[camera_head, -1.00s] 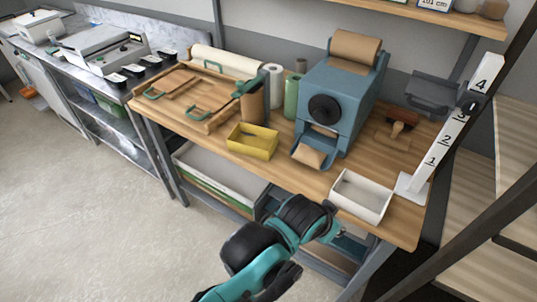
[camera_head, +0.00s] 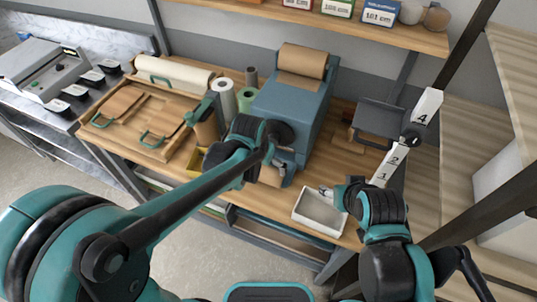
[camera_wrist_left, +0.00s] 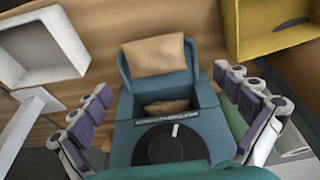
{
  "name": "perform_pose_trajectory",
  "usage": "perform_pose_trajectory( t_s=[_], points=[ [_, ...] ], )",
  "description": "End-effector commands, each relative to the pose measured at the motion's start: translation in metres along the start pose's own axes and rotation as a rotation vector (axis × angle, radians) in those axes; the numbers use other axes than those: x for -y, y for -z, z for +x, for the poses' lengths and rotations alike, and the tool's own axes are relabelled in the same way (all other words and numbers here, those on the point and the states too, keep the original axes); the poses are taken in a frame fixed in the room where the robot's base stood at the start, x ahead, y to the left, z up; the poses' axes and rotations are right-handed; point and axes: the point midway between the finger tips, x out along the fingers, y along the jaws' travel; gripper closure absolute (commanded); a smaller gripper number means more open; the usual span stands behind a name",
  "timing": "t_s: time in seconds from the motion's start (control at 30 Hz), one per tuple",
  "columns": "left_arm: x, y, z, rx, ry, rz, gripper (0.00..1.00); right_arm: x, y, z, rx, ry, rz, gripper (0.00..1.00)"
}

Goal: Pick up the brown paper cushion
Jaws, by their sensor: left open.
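The brown paper cushion (camera_wrist_left: 158,54) lies in the blue outlet tray at the front of the blue paper machine (camera_wrist_left: 160,128). In the head view the cushion (camera_head: 271,176) is partly hidden by my left arm. My left gripper (camera_wrist_left: 170,108) is open, with its purple-padded fingers on either side of the machine's front, and nothing is between them. In the head view it is at the machine's front (camera_head: 284,158). My right gripper (camera_head: 327,192) is by the white tray; its jaws are too small to judge.
The white tray (camera_head: 318,225) stands at the table's front edge, right of the machine. A yellow bin (camera_wrist_left: 276,38) is on the cushion's other side. The numbered post (camera_head: 396,158) and a stamp-like tool (camera_head: 352,141) stand farther right. A shelf (camera_head: 330,22) hangs above.

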Motion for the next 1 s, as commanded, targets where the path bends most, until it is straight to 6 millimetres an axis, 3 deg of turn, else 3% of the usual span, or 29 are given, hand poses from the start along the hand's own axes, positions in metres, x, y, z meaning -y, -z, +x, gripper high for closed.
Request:
perform_pose_trajectory(
  t_s=[0.13, 0.63, 0.93, 0.97, 1.0],
  points=[
    [-0.008, 0.005, 0.011, 0.017, -0.006, 0.017, 0.0, 0.0, 0.002, -0.003, 0.0, 0.0, 0.0, 0.44],
    [-0.01, 0.001, 0.079, 0.017, -0.005, 0.018, 0.0, 0.0, -0.012, 0.017, 0.0, 0.0, 0.0, 0.44],
    [-0.01, 0.001, 0.084, 0.016, -0.005, 0.017, 0.0, 0.0, -0.012, 0.017, 0.0, 0.0, 0.0, 0.44],
    [-0.01, 0.001, 0.084, 0.016, -0.005, 0.017, 0.03, 0.0, -0.012, 0.017, 0.0, 0.0, 0.0, 0.44],
    [-0.01, 0.001, 0.084, 0.016, -0.005, 0.017, 0.13, 0.0, -0.012, 0.017, 0.0, 0.0, 0.0, 0.44]
  ],
)
